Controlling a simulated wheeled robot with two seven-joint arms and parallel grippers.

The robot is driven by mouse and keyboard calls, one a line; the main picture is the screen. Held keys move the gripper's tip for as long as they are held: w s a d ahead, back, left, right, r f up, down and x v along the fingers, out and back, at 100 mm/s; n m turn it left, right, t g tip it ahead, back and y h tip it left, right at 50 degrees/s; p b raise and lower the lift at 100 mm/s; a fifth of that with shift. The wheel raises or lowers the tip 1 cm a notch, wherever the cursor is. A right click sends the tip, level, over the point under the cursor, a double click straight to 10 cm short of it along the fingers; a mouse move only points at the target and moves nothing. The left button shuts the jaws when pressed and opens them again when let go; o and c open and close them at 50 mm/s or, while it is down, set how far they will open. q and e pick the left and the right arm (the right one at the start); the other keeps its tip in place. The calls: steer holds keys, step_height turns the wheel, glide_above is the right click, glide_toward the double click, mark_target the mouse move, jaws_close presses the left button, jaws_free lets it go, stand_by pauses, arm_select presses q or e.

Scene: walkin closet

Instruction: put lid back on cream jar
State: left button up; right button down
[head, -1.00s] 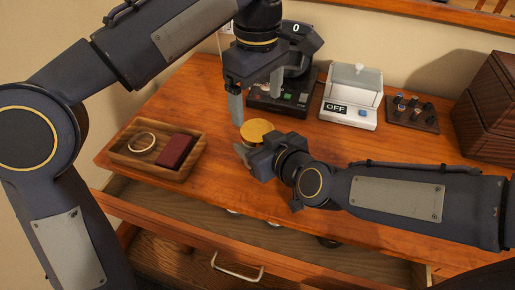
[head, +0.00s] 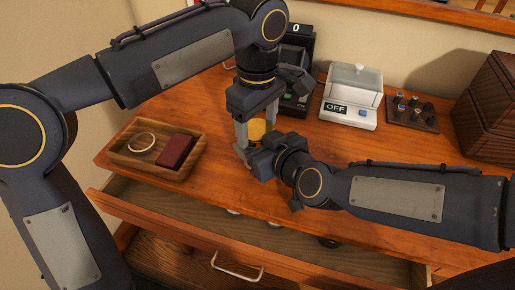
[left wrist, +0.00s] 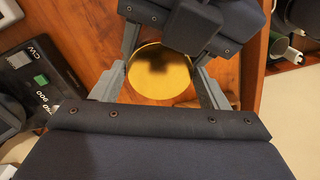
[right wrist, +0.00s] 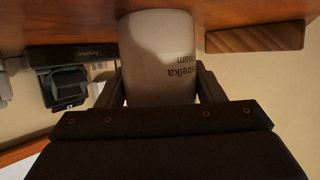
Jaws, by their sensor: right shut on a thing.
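The round gold lid (head: 257,127) lies level at the top of the cream jar, between my grippers. It also shows as a shiny gold disc in the left wrist view (left wrist: 160,72). I cannot tell whether it is seated on the rim. My left gripper (head: 256,134) points down from above, open, with its fingers on either side of the gold disc. My right gripper (head: 250,150) is shut on the white cream jar (right wrist: 160,50), which has printed lettering.
A wooden tray (head: 118,158) with a ring and a dark red box stands left. A black device (head: 293,100), a white scale (head: 345,115), a holder with small bottles (head: 412,115) and dark brown boxes (head: 490,110) stand behind and right. An open drawer (head: 180,215) is in front.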

arm_select(q)
steer(key=c, duration=0.4)
steer(key=m, duration=0.6)
steer(key=shift+m, duration=0.4)
steer(key=o, duration=1.1)
steer(key=shift+c, duration=0.2)
steer(key=shift+r, duration=2.25)
